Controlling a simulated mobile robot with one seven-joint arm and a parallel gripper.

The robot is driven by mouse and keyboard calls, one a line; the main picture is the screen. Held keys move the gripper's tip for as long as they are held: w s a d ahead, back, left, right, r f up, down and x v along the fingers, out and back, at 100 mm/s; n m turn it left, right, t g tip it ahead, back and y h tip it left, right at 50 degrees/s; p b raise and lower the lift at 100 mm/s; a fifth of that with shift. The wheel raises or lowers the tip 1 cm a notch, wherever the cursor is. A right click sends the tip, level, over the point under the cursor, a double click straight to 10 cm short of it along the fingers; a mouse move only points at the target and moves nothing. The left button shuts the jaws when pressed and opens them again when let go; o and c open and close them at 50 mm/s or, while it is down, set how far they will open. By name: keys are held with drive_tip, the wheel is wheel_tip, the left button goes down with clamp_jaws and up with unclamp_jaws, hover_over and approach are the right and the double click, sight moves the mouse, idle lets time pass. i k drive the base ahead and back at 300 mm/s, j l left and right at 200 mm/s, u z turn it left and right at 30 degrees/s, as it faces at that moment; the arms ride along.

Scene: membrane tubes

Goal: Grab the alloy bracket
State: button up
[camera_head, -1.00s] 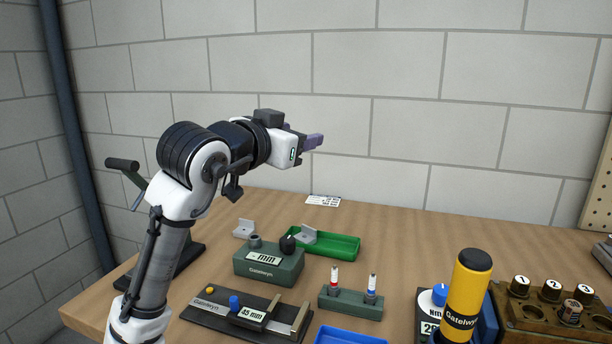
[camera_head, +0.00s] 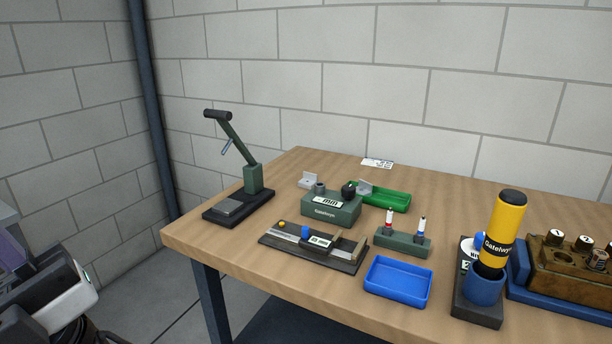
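Two small grey L-shaped brackets show on the workbench in the head view. One bracket (camera_head: 309,181) lies on the wood behind a green block marked "mm". The other bracket (camera_head: 365,188) is at the left end of a green tray (camera_head: 396,203), partly hidden by the block's black knob. I cannot tell by looks which is alloy. My gripper (camera_head: 12,250) is at the far left edge, low and off the bench, well away from both brackets. Its purple finger part is cut off by the frame, so its opening does not show.
The green block (camera_head: 325,212) stands in front of the brackets. A lever press (camera_head: 243,190) stands to the left. A slide gauge (camera_head: 290,247), blue tray (camera_head: 398,282), tube stand (camera_head: 405,243) and yellow-handled tool (camera_head: 503,228) sit nearer. The bench's back right is clear.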

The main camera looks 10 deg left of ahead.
sight(309, 180)
drive_tip(key=j+z, duration=0.15)
drive_tip(key=j, duration=0.35)
drive_tip(key=j+z, duration=0.1)
drive_tip(key=j, duration=0.45)
drive_tip(key=j+z, duration=0.15)
drive_tip(key=j, duration=0.35)
drive_tip(key=k+j+z, duration=0.15)
drive_tip(key=j, duration=0.35)
drive_tip(key=k+j+z, duration=0.15)
drive_tip(key=j, duration=0.35)
drive_tip(key=j+z, duration=0.1)
drive_tip(key=j, duration=0.45)
drive_tip(key=j+z, duration=0.15)
drive_tip(key=j, duration=0.25)
drive_tip(key=i, duration=1.35)
